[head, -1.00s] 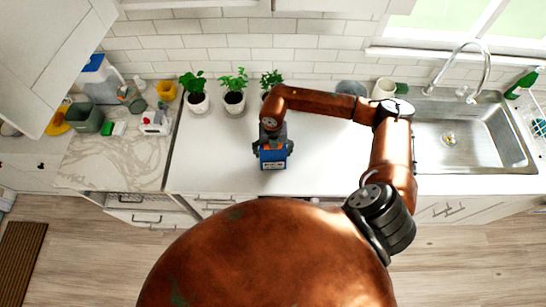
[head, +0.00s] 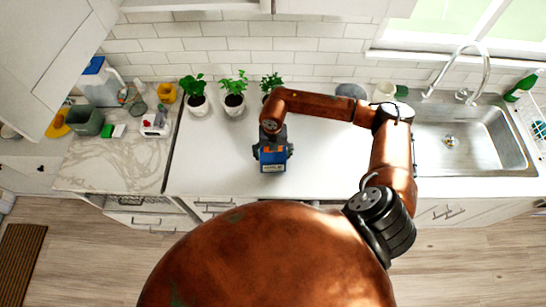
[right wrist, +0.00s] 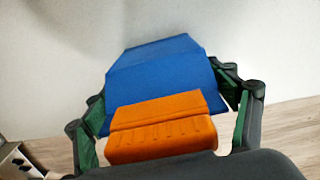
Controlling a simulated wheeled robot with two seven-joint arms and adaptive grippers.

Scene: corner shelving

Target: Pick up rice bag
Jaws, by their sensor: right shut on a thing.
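The rice bag (head: 272,160) is a small blue pack with an orange part and a pale label, near the front edge of the white counter in the head view. In the right wrist view the bag (right wrist: 160,75) fills the middle, with its blue body behind and its orange part nearest the camera. My right gripper (head: 272,150) is shut on the bag, with a green-and-black finger on each side of it. I cannot tell whether the bag touches the counter. My left gripper is not in view.
Potted plants (head: 234,103) stand along the back of the white counter (head: 215,160). A sink (head: 465,135) is at the right. A marble-topped counter (head: 110,165) at the left holds a green container (head: 88,121) and other small items. The white counter is clear left of the bag.

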